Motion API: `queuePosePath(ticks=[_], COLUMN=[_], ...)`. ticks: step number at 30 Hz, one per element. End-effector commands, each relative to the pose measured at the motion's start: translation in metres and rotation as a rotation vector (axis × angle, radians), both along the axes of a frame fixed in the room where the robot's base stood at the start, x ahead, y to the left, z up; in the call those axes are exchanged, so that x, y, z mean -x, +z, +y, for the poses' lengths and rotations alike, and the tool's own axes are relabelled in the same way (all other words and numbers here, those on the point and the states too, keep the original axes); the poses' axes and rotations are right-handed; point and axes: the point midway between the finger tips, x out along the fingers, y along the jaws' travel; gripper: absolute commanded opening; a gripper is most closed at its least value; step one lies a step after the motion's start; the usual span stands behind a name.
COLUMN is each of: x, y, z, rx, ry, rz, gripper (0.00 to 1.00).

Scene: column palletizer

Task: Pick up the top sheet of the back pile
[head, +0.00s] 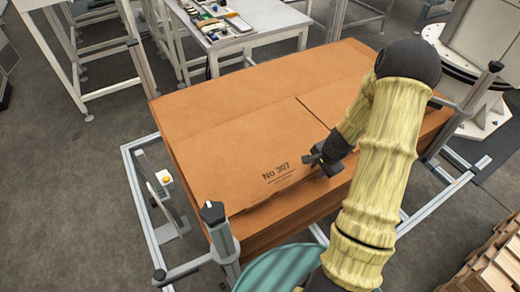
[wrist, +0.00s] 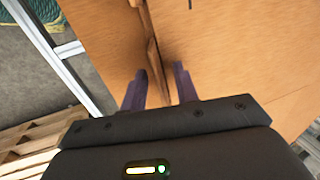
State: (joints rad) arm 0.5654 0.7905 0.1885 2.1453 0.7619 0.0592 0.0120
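Brown cardboard sheets lie stacked in a metal frame. The back pile's top sheet (head: 235,165) is a large flat sheet printed "No 307". Its dark, slightly uneven front edge runs across the stack, with a lower strip of cardboard (head: 285,209) in front of it. My gripper (head: 316,160) is at this front edge, right of the print. In the wrist view, the two fingers (wrist: 162,75) are apart, one on each side of the edge line. The top sheet (wrist: 235,60) shows to the right of the line. Whether the fingers touch the cardboard cannot be told.
A metal frame (head: 140,195) surrounds the stack, with a post (head: 218,228) at its front left corner. A white table (head: 240,35) with small items stands behind. Wooden pallets (head: 495,265) are at the lower right. Open grey floor lies to the left.

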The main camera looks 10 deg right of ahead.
Motion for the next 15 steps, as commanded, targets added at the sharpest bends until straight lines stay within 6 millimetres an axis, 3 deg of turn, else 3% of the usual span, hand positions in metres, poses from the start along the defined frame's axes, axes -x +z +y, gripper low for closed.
queuePosePath(ticks=[11,15], x=[0.0002,0.0003], y=[0.0003,0.0004], z=[0.0001,0.0002], rx=[-0.001,-0.001], ry=[0.0,0.001], rz=[0.0,0.0], gripper=[0.3,0.06])
